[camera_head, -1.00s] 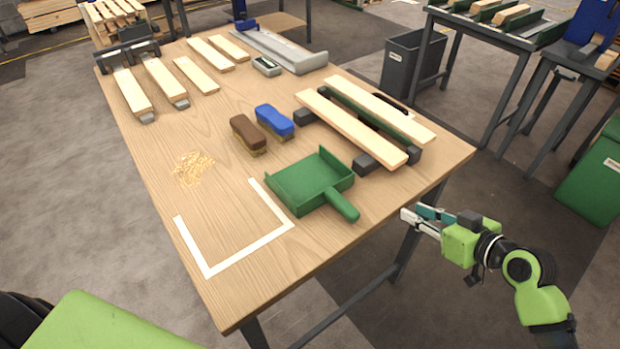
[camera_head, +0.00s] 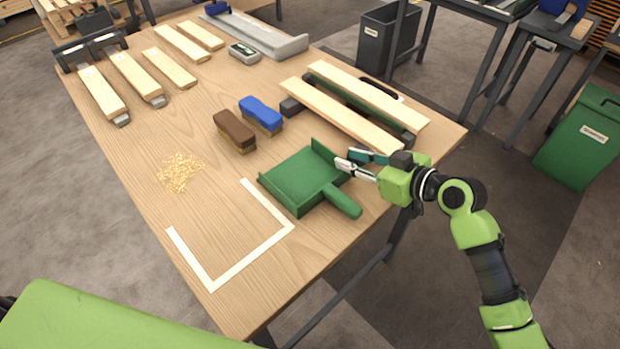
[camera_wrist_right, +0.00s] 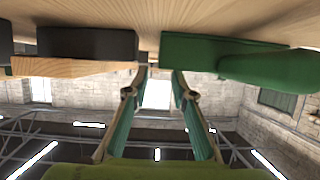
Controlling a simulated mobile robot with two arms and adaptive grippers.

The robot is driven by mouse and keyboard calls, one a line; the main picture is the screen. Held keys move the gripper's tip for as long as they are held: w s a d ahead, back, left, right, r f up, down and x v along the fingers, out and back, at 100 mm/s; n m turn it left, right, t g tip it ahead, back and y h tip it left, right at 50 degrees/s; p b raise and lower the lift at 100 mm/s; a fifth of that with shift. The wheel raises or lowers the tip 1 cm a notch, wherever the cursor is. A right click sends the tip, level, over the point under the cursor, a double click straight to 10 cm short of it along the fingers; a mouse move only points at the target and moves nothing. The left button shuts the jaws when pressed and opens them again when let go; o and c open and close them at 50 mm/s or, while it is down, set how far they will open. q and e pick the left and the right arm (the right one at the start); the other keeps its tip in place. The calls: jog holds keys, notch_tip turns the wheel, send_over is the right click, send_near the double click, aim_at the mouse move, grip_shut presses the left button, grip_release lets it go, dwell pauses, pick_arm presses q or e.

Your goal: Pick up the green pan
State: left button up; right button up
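The green pan (camera_head: 303,180) is a dustpan lying flat on the wooden table, its stubby handle (camera_head: 343,202) pointing to the table's near right edge. My right gripper (camera_head: 345,161) is at the pan's right rear corner, just behind the handle, with its fingers apart and nothing seen between them. In the right wrist view the pan's handle (camera_wrist_right: 265,68) lies to the right of the open fingers (camera_wrist_right: 158,78). I cannot tell whether a fingertip touches the pan. My left gripper is not in view.
The wooden table (camera_head: 140,205) bears a brown brush (camera_head: 234,131), a blue brush (camera_head: 260,114), wood shavings (camera_head: 180,172) and a white tape outline (camera_head: 212,284). Planks on a dark fixture (camera_head: 345,118) lie close behind my right gripper. A grey bin (camera_head: 388,42) stands beyond the table.

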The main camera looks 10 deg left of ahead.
aim_at(336, 154)
jog(key=shift+p+x, duration=0.3)
jog(key=shift+x, duration=2.45)
grip_shut()
jog(key=shift+r, duration=0.1)
